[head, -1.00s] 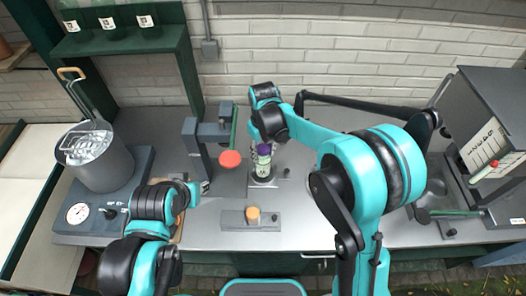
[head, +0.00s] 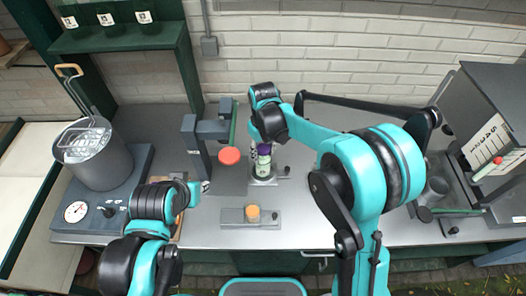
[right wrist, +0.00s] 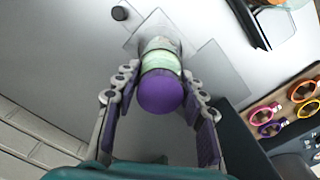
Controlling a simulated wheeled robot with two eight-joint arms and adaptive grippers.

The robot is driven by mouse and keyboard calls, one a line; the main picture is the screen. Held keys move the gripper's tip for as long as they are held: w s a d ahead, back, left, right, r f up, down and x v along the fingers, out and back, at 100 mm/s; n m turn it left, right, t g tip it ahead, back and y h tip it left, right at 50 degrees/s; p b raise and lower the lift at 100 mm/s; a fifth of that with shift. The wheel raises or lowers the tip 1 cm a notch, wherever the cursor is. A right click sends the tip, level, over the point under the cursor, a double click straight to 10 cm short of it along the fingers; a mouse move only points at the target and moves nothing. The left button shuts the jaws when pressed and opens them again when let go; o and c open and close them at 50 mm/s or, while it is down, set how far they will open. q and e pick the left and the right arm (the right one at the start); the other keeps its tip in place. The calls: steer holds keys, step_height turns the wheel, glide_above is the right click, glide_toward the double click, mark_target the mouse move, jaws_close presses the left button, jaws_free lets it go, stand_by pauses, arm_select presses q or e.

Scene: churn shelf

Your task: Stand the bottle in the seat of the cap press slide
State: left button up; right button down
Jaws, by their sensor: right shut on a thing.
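The bottle (head: 264,163) has a purple top and a pale green label; it stands about upright over the slide plate (head: 264,182). In the right wrist view the purple top of the bottle (right wrist: 160,93) faces me, with the metal plate (right wrist: 215,72) around and behind its lower end. My right gripper (right wrist: 159,105) is shut on the bottle, one finger on each side. Whether the base touches the seat is hidden. The cap press (head: 196,145), with a red-orange disc (head: 230,155), stands just left of the bottle. My left gripper (head: 198,188) is mostly hidden by its wrist.
A plate with an orange-brown piece (head: 252,212) lies in front of the slide. A pot (head: 93,155) on a scale-like base stands at left. A grey machine (head: 490,130) stands at right. Coloured rings (right wrist: 270,120) show at the right wrist view's edge.

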steer(key=shift+f, duration=0.1)
stand_by(0.3)
steer(key=shift+f+b, duration=0.25)
steer(key=shift+b, duration=0.15)
steer(key=c, duration=0.8)
jaws_free()
steer(key=shift+c, duration=1)
steer(key=shift+r, duration=0.1)
